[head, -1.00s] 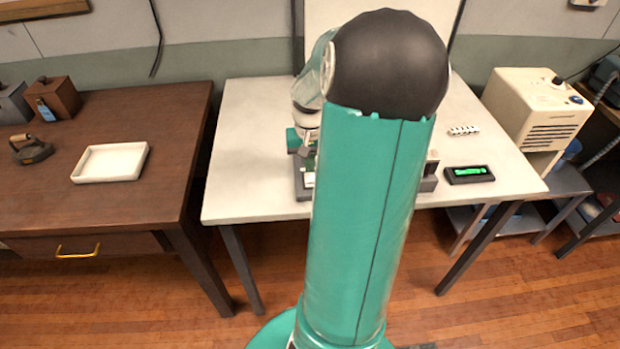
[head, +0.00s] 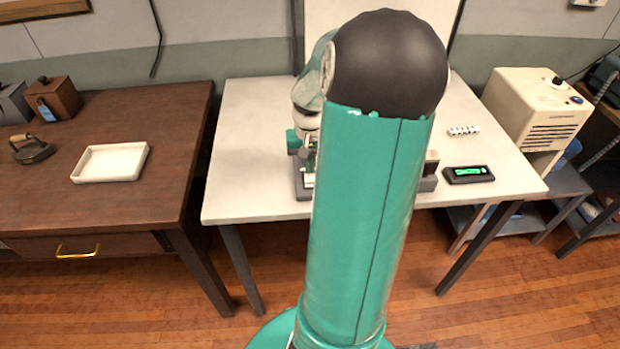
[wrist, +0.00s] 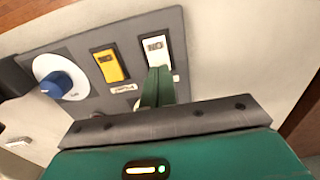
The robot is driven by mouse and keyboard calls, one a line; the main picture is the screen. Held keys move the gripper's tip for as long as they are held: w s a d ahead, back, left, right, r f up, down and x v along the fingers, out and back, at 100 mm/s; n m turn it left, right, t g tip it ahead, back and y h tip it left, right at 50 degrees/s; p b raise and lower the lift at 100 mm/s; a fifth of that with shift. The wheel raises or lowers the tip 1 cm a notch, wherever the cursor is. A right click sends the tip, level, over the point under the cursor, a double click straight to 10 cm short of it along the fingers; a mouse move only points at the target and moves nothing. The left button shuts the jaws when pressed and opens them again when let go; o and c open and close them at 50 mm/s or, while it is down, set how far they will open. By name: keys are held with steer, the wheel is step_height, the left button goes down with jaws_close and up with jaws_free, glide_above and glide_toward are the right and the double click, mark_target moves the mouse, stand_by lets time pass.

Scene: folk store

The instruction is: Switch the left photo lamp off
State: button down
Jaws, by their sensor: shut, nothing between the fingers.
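In the wrist view, a grey control panel (wrist: 75,50) carries a yellow rocker switch (wrist: 109,66), a white rocker switch (wrist: 156,52) and a blue knob (wrist: 57,85) on a white dial. Small labels sit by the rockers; I cannot read which lamp each serves. My gripper (wrist: 160,76) is shut and empty, its green fingertips at the lower edge of the white rocker. They seem to touch it or nearly so. In the head view my arm hides most of the panel, and no photo lamp can be made out.
The pale table (head: 250,150) also holds a black box with a green display (head: 468,174) and a small white row of blocks (head: 463,131). A cream machine (head: 535,110) stands at right. A brown desk (head: 120,205) with a white tray (head: 110,162) stands at left.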

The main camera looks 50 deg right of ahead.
steer(key=shift+f, duration=0.7)
stand_by(0.3)
steer(key=shift+r, duration=3.55)
steer(key=w+a+r+n+t+h, duration=0.1)
steer(key=a+r+n, duration=0.15)
steer(key=a, duration=0.35)
steer(key=w+a+r+n, duration=0.1)
steer(key=w+a+r, duration=0.15)
steer(key=a, duration=0.45)
steer(key=w+a+r+n+t+h, duration=0.1)
steer(key=a+r, duration=0.3)
steer(key=a, duration=0.2)
steer(key=s+a+r+n+t+y, duration=0.1)
steer(key=s+a+n, duration=0.1)
steer(key=a, duration=0.6)
steer(key=s+a+r+n+t+y, duration=0.1)
steer(key=s+a+n+t, duration=0.1)
steer(key=s+a, duration=0.3)
steer(key=a+n, duration=0.1)
steer(key=a, duration=0.3)
steer(key=shift+s+r+t, duration=0.15)
steer(key=shift+r+t, duration=0.15)
steer(key=shift+r, duration=0.05)
